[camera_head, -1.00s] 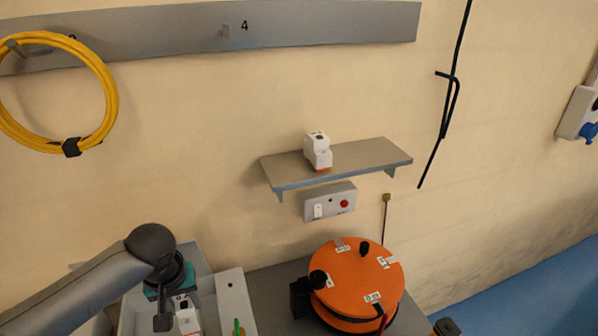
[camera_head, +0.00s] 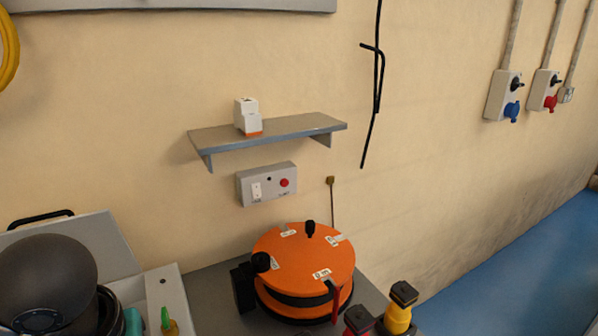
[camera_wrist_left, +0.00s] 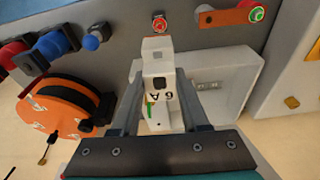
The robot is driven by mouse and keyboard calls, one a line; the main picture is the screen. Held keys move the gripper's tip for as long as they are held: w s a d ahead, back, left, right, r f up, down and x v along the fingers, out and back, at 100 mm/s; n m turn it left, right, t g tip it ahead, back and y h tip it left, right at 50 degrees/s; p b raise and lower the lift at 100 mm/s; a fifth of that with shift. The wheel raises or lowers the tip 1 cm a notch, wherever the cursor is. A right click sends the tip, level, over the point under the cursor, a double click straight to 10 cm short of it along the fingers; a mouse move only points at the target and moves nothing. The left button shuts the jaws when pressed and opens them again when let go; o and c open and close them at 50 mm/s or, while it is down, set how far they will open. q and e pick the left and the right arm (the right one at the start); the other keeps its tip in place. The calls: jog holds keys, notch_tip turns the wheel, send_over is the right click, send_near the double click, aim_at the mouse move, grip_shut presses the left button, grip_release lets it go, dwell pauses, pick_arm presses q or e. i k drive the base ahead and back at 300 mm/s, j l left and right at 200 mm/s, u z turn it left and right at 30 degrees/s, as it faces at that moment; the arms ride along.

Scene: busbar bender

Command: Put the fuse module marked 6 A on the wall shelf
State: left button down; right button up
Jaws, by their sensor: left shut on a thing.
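The fuse module marked 6 A (camera_wrist_left: 159,75) is white with a dark marking, in the middle of the left wrist view. My left gripper (camera_wrist_left: 161,100) is shut on it, one finger on each side. In the head view my left wrist is large at the lower left; its fingers and the module are out of sight there. The wall shelf (camera_head: 290,133) is a grey board on brackets, left of centre. Another white module with an orange base (camera_head: 248,118) stands upright on its left half; its marking is unreadable. My right gripper is not in view.
A control box (camera_head: 266,184) with a red button is on the wall below the shelf. The round orange machine (camera_head: 303,258) stands below that. A yellow-bodied thing with a black cap (camera_head: 399,307) is right of it. The shelf's right half is clear.

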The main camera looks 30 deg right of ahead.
aim_at(313, 121)
jog(key=k+l+u, duration=0.1)
jog(key=l, duration=0.3)
jog(key=k+l+u, duration=0.15)
jog(key=l, duration=0.25)
jog(key=k+l+u, duration=0.1)
jog(key=l, duration=0.25)
jog(key=k+l+u, duration=0.1)
jog(key=l, duration=0.25)
jog(key=l+u, duration=0.3)
jog(key=l, duration=0.6)
jog(key=k+l+u, duration=0.1)
jog(key=l+u, duration=0.25)
jog(key=l, duration=0.6)
